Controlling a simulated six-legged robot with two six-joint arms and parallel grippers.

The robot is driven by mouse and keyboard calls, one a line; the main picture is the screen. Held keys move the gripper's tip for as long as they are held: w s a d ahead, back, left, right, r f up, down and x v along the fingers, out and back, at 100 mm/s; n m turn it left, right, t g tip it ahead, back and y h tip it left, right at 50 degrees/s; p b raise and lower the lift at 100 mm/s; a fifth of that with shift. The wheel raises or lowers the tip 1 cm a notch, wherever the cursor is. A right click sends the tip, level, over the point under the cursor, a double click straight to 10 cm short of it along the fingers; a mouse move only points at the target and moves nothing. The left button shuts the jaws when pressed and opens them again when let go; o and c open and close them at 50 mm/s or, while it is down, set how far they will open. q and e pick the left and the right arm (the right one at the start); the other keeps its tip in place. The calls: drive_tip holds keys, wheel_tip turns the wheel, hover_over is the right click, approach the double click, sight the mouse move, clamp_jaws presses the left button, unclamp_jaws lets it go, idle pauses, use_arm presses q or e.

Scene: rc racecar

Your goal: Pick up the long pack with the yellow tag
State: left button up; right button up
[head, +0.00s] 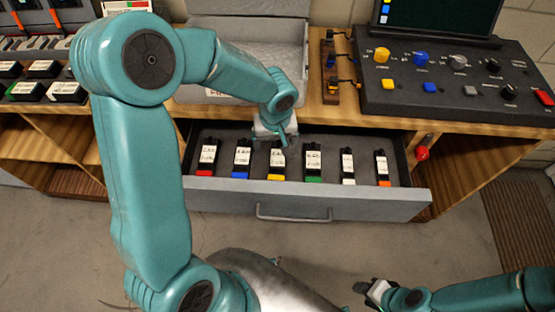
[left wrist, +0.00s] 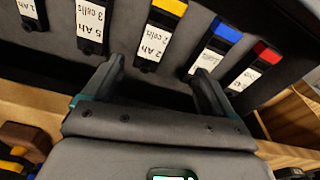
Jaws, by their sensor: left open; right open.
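The pack with the yellow tag (head: 277,161) is a black block with a white label, lying in the open drawer (head: 300,203). It also shows in the left wrist view (left wrist: 158,36), yellow end at the top. My left gripper (head: 281,142) is above the back of the drawer, just behind this pack. In the left wrist view the left gripper (left wrist: 160,72) is open, its fingers apart with the near end of the pack between them in the picture; nothing is held. My right gripper (head: 370,289) is open and empty over the floor, low right.
Packs with red (head: 206,158), blue (head: 242,159), green (head: 313,162), white (head: 347,166) and orange (head: 382,168) tags lie in the same row, with gaps between. A black control panel (head: 440,100) stands on the bench. A grey case (head: 250,35) sits behind the drawer.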

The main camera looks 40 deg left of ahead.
use_arm(q)
hover_over(278, 161)
drive_tip(key=s, duration=0.1)
wheel_tip(278, 161, down, 5)
drive_tip(key=shift+a+r, duration=0.1)
drive_tip(key=shift+a, duration=0.05)
drive_tip(key=f, duration=0.3)
drive_tip(key=w+f, duration=0.1)
drive_tip(key=shift+d+f, duration=0.2)
drive_tip(key=shift+f, duration=0.15)
drive_tip(key=shift+a+f, duration=0.1)
drive_tip(key=shift+f, duration=0.2)
drive_tip(key=c, duration=1.5)
